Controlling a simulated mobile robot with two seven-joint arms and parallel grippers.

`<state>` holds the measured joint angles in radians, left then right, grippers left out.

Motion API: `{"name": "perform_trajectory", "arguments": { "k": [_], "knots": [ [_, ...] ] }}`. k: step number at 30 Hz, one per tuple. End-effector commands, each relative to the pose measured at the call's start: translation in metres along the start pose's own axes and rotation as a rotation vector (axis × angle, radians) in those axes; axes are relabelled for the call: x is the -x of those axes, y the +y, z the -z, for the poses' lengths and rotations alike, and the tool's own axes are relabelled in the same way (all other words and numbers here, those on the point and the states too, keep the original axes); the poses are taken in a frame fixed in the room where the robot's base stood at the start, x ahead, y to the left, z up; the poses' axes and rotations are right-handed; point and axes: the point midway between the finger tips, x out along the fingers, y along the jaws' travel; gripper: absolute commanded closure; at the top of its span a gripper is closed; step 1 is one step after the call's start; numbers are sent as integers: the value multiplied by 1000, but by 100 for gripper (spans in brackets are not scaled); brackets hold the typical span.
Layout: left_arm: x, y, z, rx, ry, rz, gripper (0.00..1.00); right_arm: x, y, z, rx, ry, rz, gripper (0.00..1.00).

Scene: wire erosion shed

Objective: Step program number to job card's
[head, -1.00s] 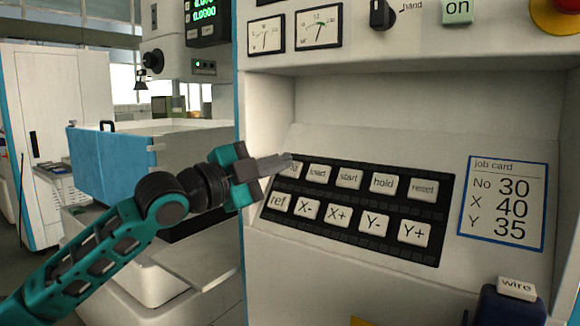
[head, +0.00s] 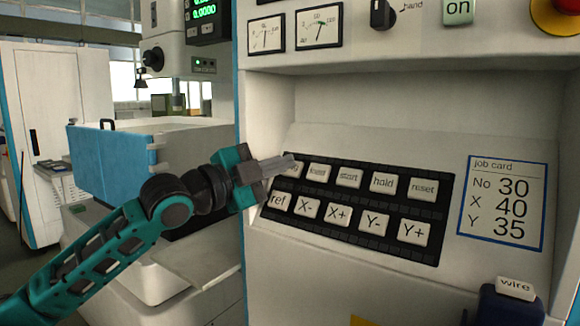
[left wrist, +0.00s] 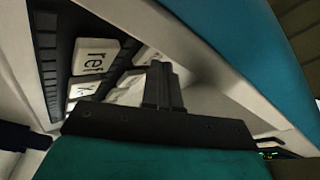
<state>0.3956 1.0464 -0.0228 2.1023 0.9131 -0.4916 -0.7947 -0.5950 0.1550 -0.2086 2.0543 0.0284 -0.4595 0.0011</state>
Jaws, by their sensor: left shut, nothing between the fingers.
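The job card (head: 502,204) is a blue-framed white card on the right of the sloped panel, reading No 30, X 40, Y 35. The black keypad (head: 345,248) has two rows of white keys. The upper row shows load (head: 317,173), start (head: 349,178), hold (head: 383,183) and reset (head: 423,188); the key at its left end is mostly hidden behind my fingers. My left gripper (head: 292,160) is shut and empty, its tips over that upper left corner. In the left wrist view its shut fingers (left wrist: 161,85) show beside the ref key (left wrist: 95,57). Contact cannot be told.
The lower row holds ref, X-, X+, Y- and Y+ keys. A green digit display (head: 203,12) is partly cut off at the top. A dark blue part labelled wire (head: 513,306) stands at lower right. A red knob (head: 556,14) is at upper right.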

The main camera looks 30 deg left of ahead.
Motion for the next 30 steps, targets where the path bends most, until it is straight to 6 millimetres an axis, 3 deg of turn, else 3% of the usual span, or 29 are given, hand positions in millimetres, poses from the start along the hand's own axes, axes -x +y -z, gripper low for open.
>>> {"name": "perform_trajectory", "arguments": {
  "k": [30],
  "knots": [
    [11,-9,8,-1,-1,-2,100,0,-2,1,-10,-2,0,56]
  ]
}}
